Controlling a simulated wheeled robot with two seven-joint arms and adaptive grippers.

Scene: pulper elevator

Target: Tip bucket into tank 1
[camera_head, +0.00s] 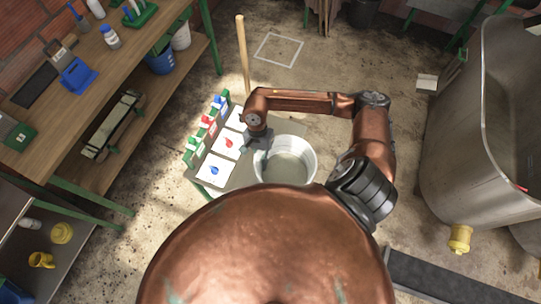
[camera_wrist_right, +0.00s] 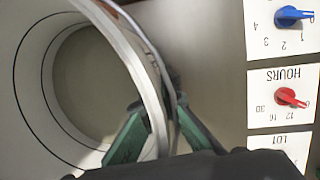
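A white bucket (camera_head: 300,152) stands upright on a small table in front of me, and its pale inside shows. In the right wrist view the bucket (camera_wrist_right: 30,90) fills the left side. My right gripper (camera_head: 262,140) is at the bucket's left rim. In the wrist view one finger of the gripper (camera_wrist_right: 160,115) is inside the bucket and the other outside, closed on the wall. A large grey metal tank (camera_head: 465,140) stands at the right; I cannot read a number on it. My left gripper is out of view.
A panel (camera_head: 214,170) with blue, red and other knobs stands left of the bucket. A wooden workbench (camera_head: 130,70) with bottles and tools runs along the left. A wooden pole (camera_head: 243,55) stands behind. Open concrete floor lies between bucket and tank. A dark grating (camera_head: 440,280) lies at lower right.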

